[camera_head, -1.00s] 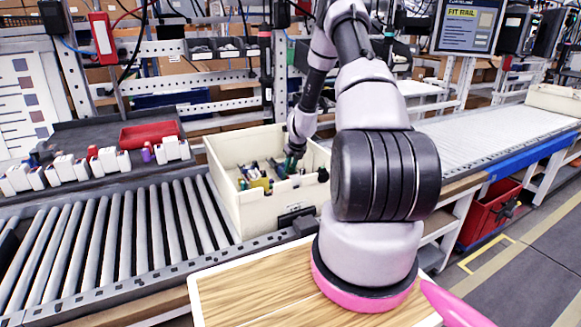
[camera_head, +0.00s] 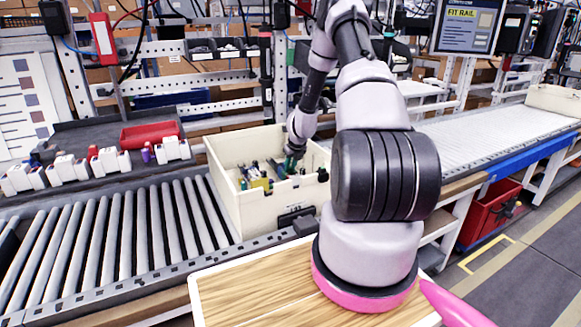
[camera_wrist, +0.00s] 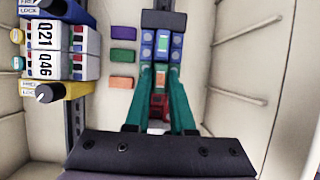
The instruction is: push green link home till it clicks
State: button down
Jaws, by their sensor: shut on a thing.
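In the wrist view the green link (camera_wrist: 162,45) sits between two columns of blue blocks (camera_wrist: 147,46) near the top of the picture. My gripper (camera_wrist: 161,68) has two long teal fingers that run up to the blocks. Its tips are close together at the near end of the green link, shut on it. The contact itself is partly hidden, and I cannot tell whether the link is fully seated. An orange piece (camera_wrist: 160,78) and a red piece (camera_wrist: 158,105) show between the fingers. In the head view my gripper (camera_head: 291,165) reaches down into the cream bin (camera_head: 235,205).
Purple (camera_wrist: 123,32), green (camera_wrist: 123,55) and orange (camera_wrist: 121,82) pieces lie left of the fingers. Grey-white modules labelled Q21 and Q46 (camera_wrist: 62,50) and a yellow lock block (camera_wrist: 60,92) stand further left. The ribbed bin wall (camera_wrist: 240,55) is at right.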

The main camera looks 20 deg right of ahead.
jog(key=shift+s+a+f, duration=0.1)
jog(key=shift+s+f, duration=0.85)
jog(key=shift+f, duration=0.15)
jog(key=c, duration=0.7)
grip_release()
jog(key=v, duration=0.4)
jog(key=w+v, duration=0.1)
jog(key=v, duration=0.3)
jog(key=w+r+v, duration=0.1)
jog(key=v, duration=0.3)
jog(key=shift+w, duration=0.15)
